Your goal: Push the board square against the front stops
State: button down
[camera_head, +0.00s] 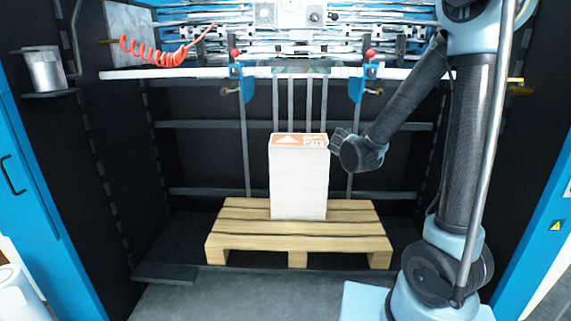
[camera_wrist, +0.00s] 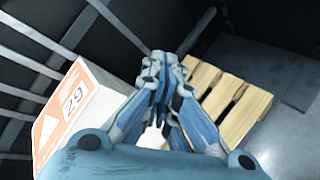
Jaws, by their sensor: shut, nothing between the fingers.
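A tall white stack (camera_head: 298,185) stands upright on a wooden pallet (camera_head: 235,228). Its top board (camera_head: 300,141) is orange and white, with a white triangle and a number. In the wrist view the board (camera_wrist: 62,113) lies left of the fingers, and the number reads like 29. My gripper (camera_head: 338,140) is just right of the stack's top edge; its shut, empty fingertips (camera_wrist: 158,60) also show in the wrist view. I cannot tell whether it touches the stack. Vertical bars (camera_head: 291,100) rise behind the stack; whether these are the front stops is unclear.
A pale horizontal bar (camera_head: 190,72) crosses above the stack, with blue brackets (camera_head: 357,85) and red knobs. A coiled red hose (camera_head: 150,54) hangs at upper left. Dark panels flank the bay. Bare pallet shows on both sides of the stack.

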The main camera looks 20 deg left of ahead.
jog(key=w+a+f+n+t+y, duration=0.1)
jog(key=a+f+n+t+y, duration=0.2)
jog(key=a+n, duration=0.9)
jog(key=n+t+y, duration=0.2)
jog(key=n+y, duration=0.1)
jog(key=y, duration=0.2)
send_near(286, 147)
jog(key=shift+x, duration=3.35)
jog(key=shift+w+f, duration=0.2)
jog(key=shift+w, duration=0.05)
jog(key=shift+x, duration=0.75)
jog(key=v, duration=0.7)
jog(key=shift+h, duration=0.4)
jog(key=shift+r, duration=0.1)
